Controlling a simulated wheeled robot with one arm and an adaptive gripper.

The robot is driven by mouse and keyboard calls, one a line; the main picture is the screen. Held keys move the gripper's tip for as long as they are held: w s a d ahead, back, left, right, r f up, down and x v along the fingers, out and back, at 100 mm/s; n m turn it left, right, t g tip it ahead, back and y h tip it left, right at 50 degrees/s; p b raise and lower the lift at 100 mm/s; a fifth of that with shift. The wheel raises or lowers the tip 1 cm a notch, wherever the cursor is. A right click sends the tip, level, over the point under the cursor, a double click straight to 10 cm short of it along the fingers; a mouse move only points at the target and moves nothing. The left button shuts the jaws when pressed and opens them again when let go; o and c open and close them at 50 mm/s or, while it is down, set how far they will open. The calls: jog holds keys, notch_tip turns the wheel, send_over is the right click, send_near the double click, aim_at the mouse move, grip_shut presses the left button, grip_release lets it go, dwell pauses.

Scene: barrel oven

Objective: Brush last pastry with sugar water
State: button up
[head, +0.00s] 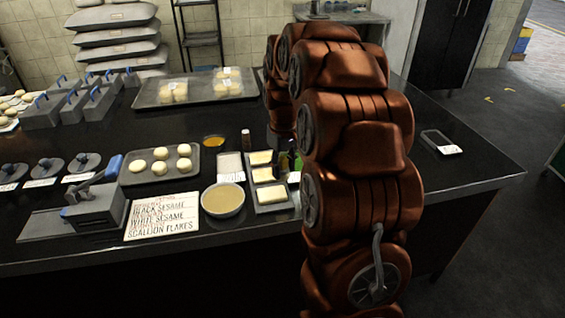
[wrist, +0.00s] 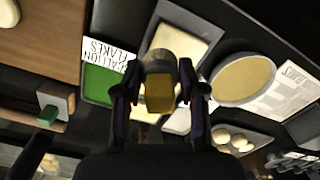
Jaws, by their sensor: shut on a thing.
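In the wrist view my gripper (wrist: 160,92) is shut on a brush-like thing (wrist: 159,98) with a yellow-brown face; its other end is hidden. It hangs over the topping containers. In the head view my arm hides most of the gripper. A grey tray (head: 132,178) holds several round pale pastries (head: 160,153), left of the gripper. It also shows in the wrist view (wrist: 259,143). A large bowl of tan liquid (head: 222,201) stands right of the tray and shows in the wrist view (wrist: 243,80). A small bowl of orange liquid (head: 214,141) stands behind. Which holds sugar water I cannot tell.
Topping containers (head: 270,195) stand beside the large bowl; one holds green flakes (wrist: 101,84). A printed sign (head: 161,215) lies in front of the tray. A larger pastry tray (head: 195,98) sits behind. Grey presses (head: 95,208) crowd the left. The right tabletop is mostly clear.

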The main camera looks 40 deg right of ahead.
aim_at(283, 179)
jog(key=shift+f+b, duration=0.4)
jog(key=shift+f, duration=1.95)
jog(key=shift+f, duration=0.5)
jog(key=shift+w+a+b, duration=0.25)
jog(key=shift+w+a, duration=0.15)
jog(key=shift+a, duration=0.55)
jog(key=shift+w+a+b, duration=0.2)
jog(key=shift+w+a, duration=0.15)
jog(key=shift+a, duration=0.6)
jog(key=shift+w+a+b, duration=0.25)
jog(key=shift+w+a, duration=0.15)
jog(key=shift+a, duration=0.55)
jog(key=shift+d, duration=0.2)
jog(key=shift+s+d, duration=0.3)
jog(key=shift+d, duration=0.35)
jog(key=shift+s+d, duration=0.3)
jog(key=shift+d, duration=0.35)
jog(key=shift+s+d+b, duration=0.3)
jog(key=shift+d, duration=0.4)
jog(key=shift+s+d+b, duration=0.25)
jog(key=shift+s+d, duration=0.05)
jog(key=shift+d, duration=0.4)
jog(key=shift+w+a, duration=0.35)
jog(key=shift+a, duration=0.4)
jog(key=shift+w+a, duration=0.3)
jog(key=shift+a, duration=0.45)
